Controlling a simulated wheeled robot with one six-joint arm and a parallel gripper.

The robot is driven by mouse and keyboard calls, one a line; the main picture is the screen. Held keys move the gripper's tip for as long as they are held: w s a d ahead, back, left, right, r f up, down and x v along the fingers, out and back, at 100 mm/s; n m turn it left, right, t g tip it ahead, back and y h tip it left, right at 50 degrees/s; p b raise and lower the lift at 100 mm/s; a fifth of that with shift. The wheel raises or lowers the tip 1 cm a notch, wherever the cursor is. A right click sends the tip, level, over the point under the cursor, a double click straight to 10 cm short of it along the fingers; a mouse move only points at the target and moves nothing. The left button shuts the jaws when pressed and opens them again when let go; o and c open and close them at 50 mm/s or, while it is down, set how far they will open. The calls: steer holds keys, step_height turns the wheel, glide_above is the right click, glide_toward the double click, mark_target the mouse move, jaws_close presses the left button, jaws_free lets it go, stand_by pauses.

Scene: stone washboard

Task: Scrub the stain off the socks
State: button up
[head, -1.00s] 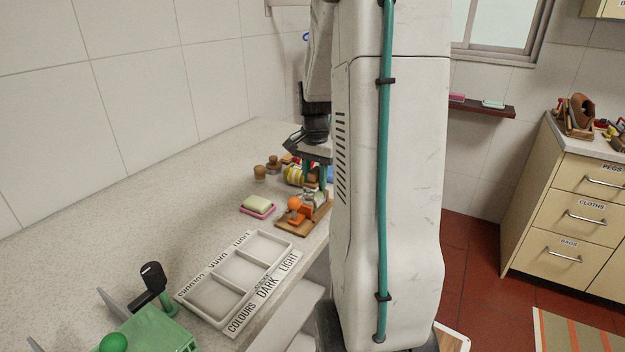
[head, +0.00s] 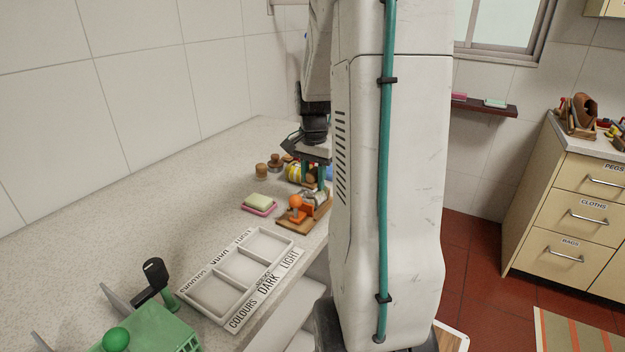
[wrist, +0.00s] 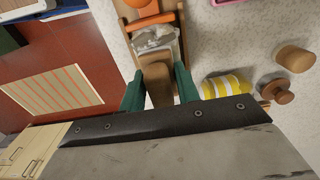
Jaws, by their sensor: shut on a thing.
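My gripper (wrist: 159,88) is shut on a brown block-like thing (wrist: 158,84), perhaps a brush, between its green fingers. In the head view my gripper (head: 315,178) is over the far end of a wooden board (head: 308,221), partly hidden by my arm. A crumpled grey-white cloth (wrist: 154,37), perhaps the socks, lies on this board just beyond the block. I cannot tell whether the block touches it, and no stain shows clearly. An orange clamp with a round knob (head: 296,202) stands at the board's near end.
A yellow-and-white striped roll (wrist: 228,87) and wooden knobs (wrist: 295,58) lie beside the gripper. Soap on a pink dish (head: 259,204) is left of the board. A white sorting tray (head: 238,274) is nearer.

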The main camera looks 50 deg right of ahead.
mark_target(307, 192)
steer(key=shift+w+d, duration=0.1)
steer(key=shift+d, duration=0.6)
steer(key=shift+a, duration=0.85)
steer(key=shift+s+a, duration=0.15)
steer(key=shift+a, duration=0.65)
steer(key=shift+s+a, duration=0.15)
steer(key=shift+a, duration=0.6)
steer(key=shift+d, duration=0.15)
steer(key=shift+w+d, duration=0.15)
steer(key=shift+d, duration=0.9)
steer(key=shift+w+d, duration=0.1)
steer(key=shift+d, duration=0.95)
steer(key=shift+d+r, duration=0.2)
steer(key=shift+a+r, duration=0.1)
steer(key=shift+r, duration=3.7)
